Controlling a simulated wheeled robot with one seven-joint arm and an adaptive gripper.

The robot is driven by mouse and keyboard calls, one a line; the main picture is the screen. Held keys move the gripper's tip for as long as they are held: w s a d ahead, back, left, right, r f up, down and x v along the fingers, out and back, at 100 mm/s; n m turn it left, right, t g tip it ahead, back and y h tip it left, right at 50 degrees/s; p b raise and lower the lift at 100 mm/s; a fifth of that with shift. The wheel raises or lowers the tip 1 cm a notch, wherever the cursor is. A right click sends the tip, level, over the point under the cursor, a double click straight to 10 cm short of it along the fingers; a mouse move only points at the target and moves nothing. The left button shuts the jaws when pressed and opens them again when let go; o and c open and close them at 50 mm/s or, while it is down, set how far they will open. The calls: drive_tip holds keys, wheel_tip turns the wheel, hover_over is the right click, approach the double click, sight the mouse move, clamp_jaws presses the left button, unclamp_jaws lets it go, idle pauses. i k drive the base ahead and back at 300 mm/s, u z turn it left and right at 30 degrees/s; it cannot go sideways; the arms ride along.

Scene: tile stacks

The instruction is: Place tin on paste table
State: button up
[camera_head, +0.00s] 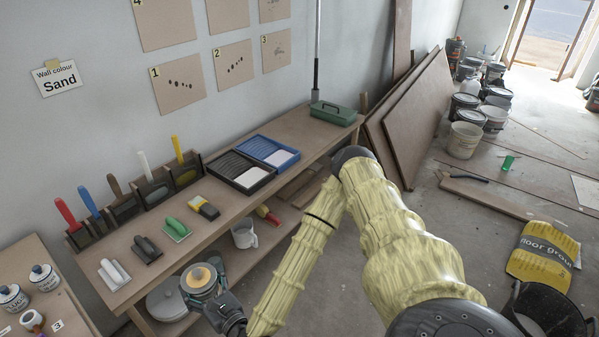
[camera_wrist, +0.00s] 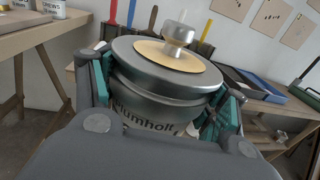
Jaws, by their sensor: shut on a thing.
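My gripper (camera_head: 208,291) is shut on a grey metal tin (camera_head: 198,276) with an ochre disc and a knob on its lid. In the wrist view the tin (camera_wrist: 150,85) sits upright or slightly tilted between the teal-padded fingers (camera_wrist: 168,98), with part of the lettering "lumholt" showing. The tin is held in front of the long wooden bench. A wooden trestle table, which looks like the paste table (camera_head: 22,260), stands at the lower left of the head view. It also shows in the wrist view (camera_wrist: 40,38), left of the tin.
White labelled pots (camera_head: 44,277) and a round-topped pot (camera_head: 32,321) stand on the trestle table.

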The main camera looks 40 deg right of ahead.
sight(309, 133)
drive_tip(key=z, duration=0.45)
drive_tip(key=k, duration=1.05)
drive_tip(key=z, duration=0.95)
drive_tip(key=i, duration=0.4)
drive_tip(key=z, duration=0.75)
drive_tip(key=i, duration=1.95)
drive_tip(key=u, duration=1.35)
drive_tip(key=i, duration=0.5)
drive_tip(key=u, duration=0.45)
